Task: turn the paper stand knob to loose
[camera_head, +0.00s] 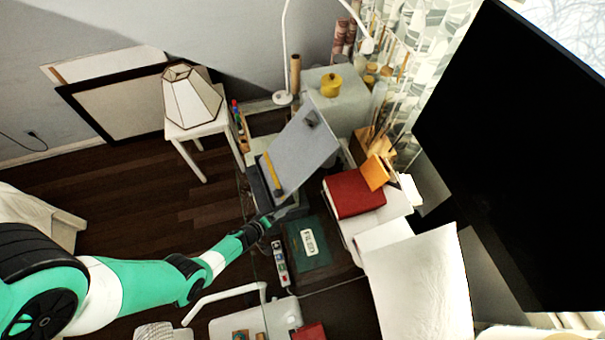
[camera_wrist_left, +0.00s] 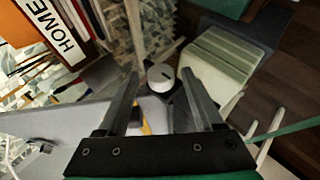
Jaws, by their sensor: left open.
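The paper stand (camera_head: 303,148) has a tilted grey board with a yellow strip along its lower left part. Its grey board also shows at the lower left of the left wrist view (camera_wrist_left: 72,125). A round pale knob (camera_wrist_left: 160,74) with a dark mark on top appears between the fingertips in the left wrist view. My left gripper (camera_head: 278,213) is at the lower end of the stand, its fingers open on either side of the knob. I cannot tell whether they touch it. The knob is not clear in the head view. My right gripper is out of view.
A lamp (camera_head: 190,98) stands on a white stool at left. A large black screen (camera_head: 520,150) fills the right side.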

